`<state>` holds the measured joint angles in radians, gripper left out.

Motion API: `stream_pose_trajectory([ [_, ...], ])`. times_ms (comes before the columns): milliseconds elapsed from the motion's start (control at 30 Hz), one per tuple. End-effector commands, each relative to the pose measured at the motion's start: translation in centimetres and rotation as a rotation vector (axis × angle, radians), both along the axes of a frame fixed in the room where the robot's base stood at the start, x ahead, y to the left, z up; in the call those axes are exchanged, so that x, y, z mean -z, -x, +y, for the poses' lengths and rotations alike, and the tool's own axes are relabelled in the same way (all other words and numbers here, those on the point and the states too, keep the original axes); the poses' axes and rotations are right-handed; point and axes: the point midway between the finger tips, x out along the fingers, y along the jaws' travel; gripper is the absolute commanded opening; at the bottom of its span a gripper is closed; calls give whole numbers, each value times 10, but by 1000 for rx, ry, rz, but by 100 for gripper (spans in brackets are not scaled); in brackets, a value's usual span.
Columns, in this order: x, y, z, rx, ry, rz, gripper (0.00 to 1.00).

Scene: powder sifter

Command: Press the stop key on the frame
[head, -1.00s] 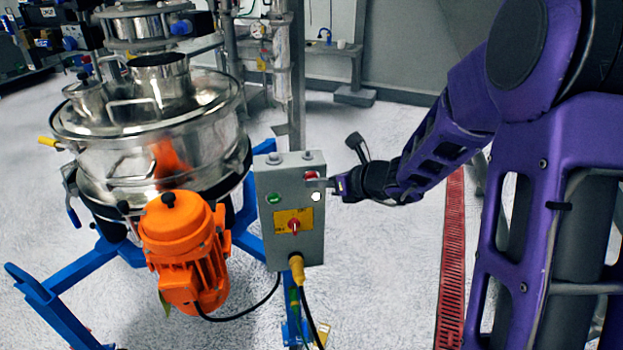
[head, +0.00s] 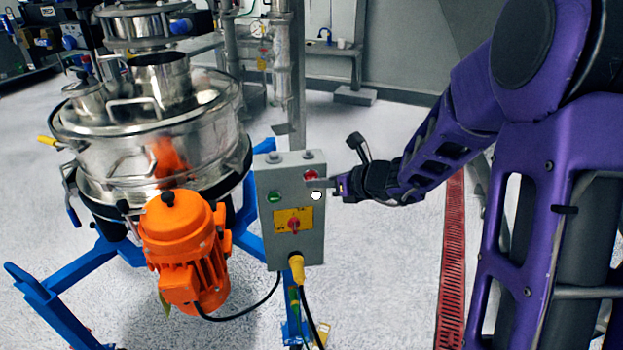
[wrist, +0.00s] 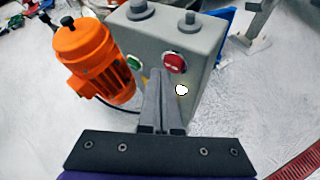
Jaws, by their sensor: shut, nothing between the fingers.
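The grey control box (head: 291,240) stands on the blue frame (head: 245,240) in the head view. Its red stop key (head: 310,175) is at the upper right of the front face, with a green key (head: 274,197) to its left. My gripper (head: 318,183) is shut and empty, its fingertips just below the red key. In the wrist view the red key (wrist: 174,62) shows just above and right of the shut fingers (wrist: 154,80). I cannot tell whether the tips touch the box.
A white round lamp (head: 317,196) sits below the red key. A yellow plate with a red switch (head: 293,225) is lower on the box. The orange motor (head: 185,240) and steel sifter (head: 150,140) stand to the left.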

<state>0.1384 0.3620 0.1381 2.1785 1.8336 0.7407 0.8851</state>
Motion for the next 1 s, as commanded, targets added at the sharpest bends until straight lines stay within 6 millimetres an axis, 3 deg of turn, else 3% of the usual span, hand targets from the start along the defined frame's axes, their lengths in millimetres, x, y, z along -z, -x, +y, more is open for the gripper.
stream_pose_trajectory([
  [467, 1, 8, -2, 1, 1, 1, 0],
  [1000, 1, 54, -12, 1, 1, 1, 0],
])
